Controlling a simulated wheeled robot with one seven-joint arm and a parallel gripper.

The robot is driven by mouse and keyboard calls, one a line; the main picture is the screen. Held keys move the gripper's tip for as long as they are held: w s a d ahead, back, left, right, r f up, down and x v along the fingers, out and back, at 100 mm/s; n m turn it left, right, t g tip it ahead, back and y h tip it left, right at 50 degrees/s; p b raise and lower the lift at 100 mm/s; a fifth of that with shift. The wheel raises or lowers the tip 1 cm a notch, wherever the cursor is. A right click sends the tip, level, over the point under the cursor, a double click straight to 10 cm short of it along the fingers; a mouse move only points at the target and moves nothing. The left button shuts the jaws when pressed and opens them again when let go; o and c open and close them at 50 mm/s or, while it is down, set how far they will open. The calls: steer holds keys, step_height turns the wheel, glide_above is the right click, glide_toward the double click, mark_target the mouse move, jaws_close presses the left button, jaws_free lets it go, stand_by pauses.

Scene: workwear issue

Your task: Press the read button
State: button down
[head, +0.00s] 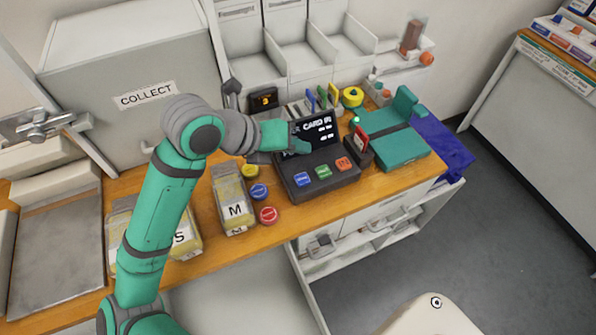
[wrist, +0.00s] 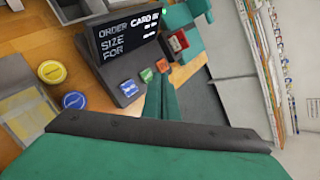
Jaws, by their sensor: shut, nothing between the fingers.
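A dark terminal (head: 318,180) stands on the wooden counter. Its front slope has a blue button (head: 302,179), a green button (head: 323,171) and an orange-red button (head: 343,163); their labels are too small to read, so I cannot tell which one is the read button. The terminal's screen (wrist: 125,35) shows "ORDER", "SIZE", "FOR" and "CARD IN", partly cut off. My gripper (head: 302,146) is shut and empty, over the terminal in front of its screen. In the wrist view its fingertips show close to the green and orange-red buttons; I cannot tell the gap.
A red-and-white card (head: 361,142) stands in a dark holder right of the terminal, by a small green light. Yellow, blue and red round pieces (head: 268,215) and bagged packs (head: 233,205) lie to the left. A folded green garment (head: 400,147) lies to the right.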

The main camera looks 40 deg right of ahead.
glide_above(298, 181)
step_height(298, 181, down, 7)
steer(key=shift+s+r, duration=0.1)
steer(key=shift+r, duration=0.05)
steer(key=shift+f, duration=1.05)
steer(key=shift+f, duration=0.95)
stand_by(2.6)
steer(key=shift+r, duration=0.95)
steer(key=shift+r, duration=0.15)
